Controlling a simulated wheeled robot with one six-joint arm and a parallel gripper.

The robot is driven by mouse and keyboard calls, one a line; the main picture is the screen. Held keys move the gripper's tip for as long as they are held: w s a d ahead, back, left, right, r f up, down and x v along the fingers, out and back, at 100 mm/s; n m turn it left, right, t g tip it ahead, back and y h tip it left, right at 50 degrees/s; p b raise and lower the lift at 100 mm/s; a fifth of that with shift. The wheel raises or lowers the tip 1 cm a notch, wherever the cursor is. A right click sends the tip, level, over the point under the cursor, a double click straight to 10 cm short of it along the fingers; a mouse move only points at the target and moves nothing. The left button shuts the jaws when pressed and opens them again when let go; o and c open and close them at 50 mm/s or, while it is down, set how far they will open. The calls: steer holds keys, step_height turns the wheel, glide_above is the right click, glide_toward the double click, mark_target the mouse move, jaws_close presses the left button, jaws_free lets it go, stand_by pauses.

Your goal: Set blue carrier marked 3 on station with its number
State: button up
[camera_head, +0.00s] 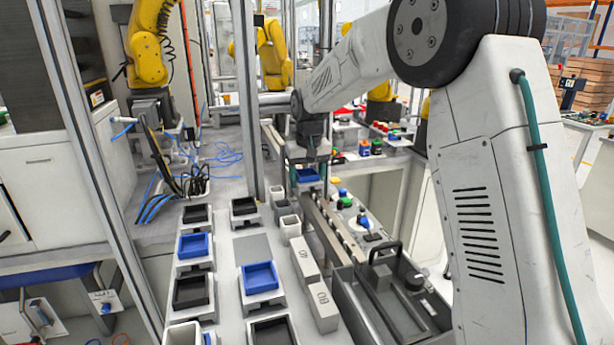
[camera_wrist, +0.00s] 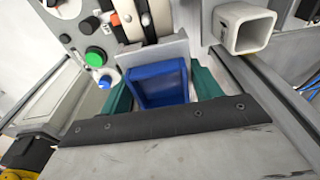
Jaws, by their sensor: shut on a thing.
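A blue carrier (camera_head: 308,176), an open-topped tray with a grey plate at its side, is held in my gripper (camera_head: 307,168). The wrist view shows the blue carrier (camera_wrist: 158,84) between the two green fingers of my gripper (camera_wrist: 160,88). It is in the air above the conveyor rail at the table's right side. No number on it can be read. Other blue carriers sit in grey holders on the table, one at left (camera_head: 194,246) and one nearer the middle (camera_head: 260,277). Their numbers do not show. A bare grey square (camera_head: 252,248) lies between holders in the right row.
Black trays (camera_head: 191,291) fill several other holders. Two pale blocks with dark markings (camera_head: 305,262) stand beside the rows, near small square cups (camera_head: 290,226). A grey bin (camera_head: 390,297) with a handle is front right. A button panel (camera_wrist: 88,40) lies beside the rail.

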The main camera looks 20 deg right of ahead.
steer(key=shift+f, duration=0.35)
stand_by(0.4)
steer(key=o, duration=1.3)
steer(key=shift+c, duration=0.2)
steer(key=shift+r, duration=3.5)
